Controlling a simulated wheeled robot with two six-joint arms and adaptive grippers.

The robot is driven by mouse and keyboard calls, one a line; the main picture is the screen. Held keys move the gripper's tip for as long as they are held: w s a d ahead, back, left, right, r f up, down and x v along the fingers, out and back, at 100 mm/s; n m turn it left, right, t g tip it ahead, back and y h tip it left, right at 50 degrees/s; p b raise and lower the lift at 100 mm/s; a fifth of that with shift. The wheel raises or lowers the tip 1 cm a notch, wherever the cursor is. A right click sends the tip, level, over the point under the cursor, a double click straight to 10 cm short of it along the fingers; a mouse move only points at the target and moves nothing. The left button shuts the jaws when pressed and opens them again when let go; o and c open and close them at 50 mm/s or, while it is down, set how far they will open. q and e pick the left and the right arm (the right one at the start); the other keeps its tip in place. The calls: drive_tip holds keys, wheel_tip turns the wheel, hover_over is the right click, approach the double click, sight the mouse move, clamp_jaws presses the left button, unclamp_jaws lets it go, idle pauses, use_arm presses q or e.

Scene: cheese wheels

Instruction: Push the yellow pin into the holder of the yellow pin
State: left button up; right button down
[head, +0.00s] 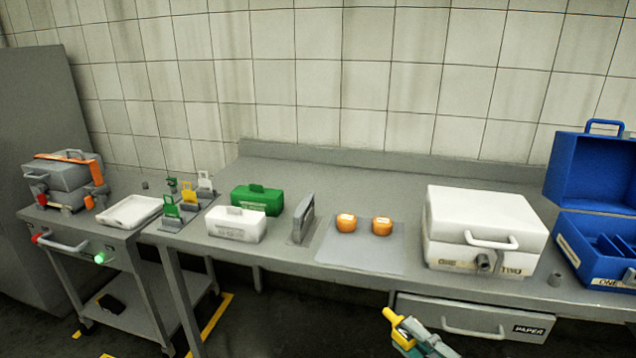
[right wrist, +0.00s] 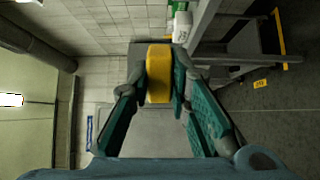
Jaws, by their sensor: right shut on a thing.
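My right gripper (head: 402,328) is at the bottom of the head view, in front of the table's front edge. It is shut on a yellow piece (head: 393,316), which I take to be the yellow pin. In the right wrist view the yellow pin (right wrist: 159,74) sits between the two green fingers of the gripper (right wrist: 158,85). Several small grey stands with green and yellow tags, one yellow tag (head: 205,181) among them, are at the table's left end. I cannot tell which part is the yellow pin's holder. My left gripper is not in view.
The table (head: 360,178) holds a green box (head: 257,200), a white box (head: 236,226), two orange cheese wheels (head: 346,222), a large white case (head: 487,222) and an open blue case (head: 590,175). A drawer (head: 475,318) is under the table. A cart with a white tray (head: 130,211) stands left.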

drive_tip(key=w+d+f+m+t+h+b, duration=0.2)
drive_tip(key=w+d+f+m+h+b, duration=0.25)
drive_tip(key=w+d+f+h, duration=0.35)
drive_tip(key=d+m+h+b, duration=0.1)
drive_tip(key=d+m+h, duration=0.4)
drive_tip(key=d, duration=0.8)
drive_tip(key=shift+w+d+r+g+h, duration=0.2)
drive_tip(key=shift+r+g+h, duration=0.25)
drive_tip(key=shift+h, duration=0.35)
drive_tip(key=shift+p+x, duration=0.3)
drive_tip(key=shift+x, duration=2.55)
